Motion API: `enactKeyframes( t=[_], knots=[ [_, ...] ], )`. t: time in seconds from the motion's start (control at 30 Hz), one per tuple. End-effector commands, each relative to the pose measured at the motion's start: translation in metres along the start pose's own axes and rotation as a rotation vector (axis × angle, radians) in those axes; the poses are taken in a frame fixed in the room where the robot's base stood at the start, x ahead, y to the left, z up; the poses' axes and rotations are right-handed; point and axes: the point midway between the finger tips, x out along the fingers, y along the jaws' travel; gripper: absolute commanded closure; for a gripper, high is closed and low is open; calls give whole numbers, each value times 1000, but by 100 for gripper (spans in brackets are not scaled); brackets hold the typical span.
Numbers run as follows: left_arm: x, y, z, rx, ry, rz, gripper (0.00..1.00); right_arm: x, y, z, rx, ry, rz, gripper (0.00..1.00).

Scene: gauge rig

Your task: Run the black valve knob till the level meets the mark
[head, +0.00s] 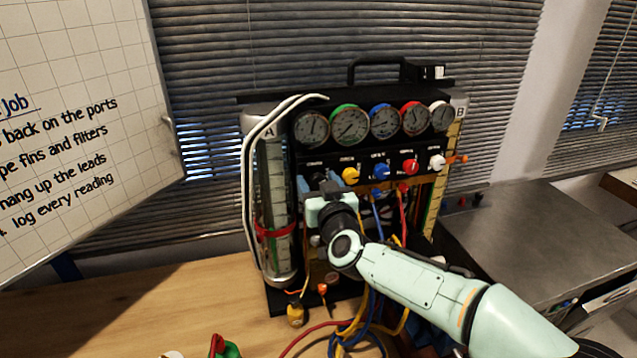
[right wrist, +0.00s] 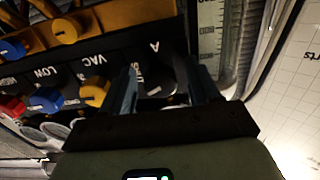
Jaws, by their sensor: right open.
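The gauge rig (head: 375,158) stands on the wooden bench, with a row of dials above a row of coloured knobs. My right gripper (head: 318,183) is open at the left end of the knob row and covers that spot in the head view. In the right wrist view, the black valve knob (right wrist: 154,90) shows dimly between the spread fingers (right wrist: 165,84); I cannot tell whether they touch it. Sight tube A (head: 274,180) stands at the rig's left with a red ring (head: 275,229) around its lower part. The liquid level in it is unclear. My left gripper is out of view.
Yellow (head: 350,175), blue (head: 381,172), red (head: 411,166) and white (head: 437,161) knobs sit right of my gripper. Coloured hoses (head: 372,325) hang below onto the bench. A whiteboard (head: 85,120) stands at left. Open bench (head: 130,310) lies at front left.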

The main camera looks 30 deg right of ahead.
Motion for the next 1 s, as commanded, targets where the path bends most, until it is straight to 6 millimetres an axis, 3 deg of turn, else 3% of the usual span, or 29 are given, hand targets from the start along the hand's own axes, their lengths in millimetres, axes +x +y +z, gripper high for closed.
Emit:
enactKeyframes(
  t=[0.17, 0.3, 0.33, 0.57, 0.8, 1.0],
  knots=[
    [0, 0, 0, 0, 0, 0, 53, 0, 0, 0, 0, 0, 0, 42],
    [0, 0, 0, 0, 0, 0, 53, 0, 0, 0, 0, 0, 0, 88],
    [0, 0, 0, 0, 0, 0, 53, 0, 0, 0, 0, 0, 0, 95],
    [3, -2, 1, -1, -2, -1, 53, 0, 0, 2, 44, -2, 0, 95],
    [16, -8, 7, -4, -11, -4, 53, -1, -1, 3, 344, -2, 0, 95],
    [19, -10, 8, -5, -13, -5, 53, 0, -2, 2, 473, -4, -1, 95]
  ],
)
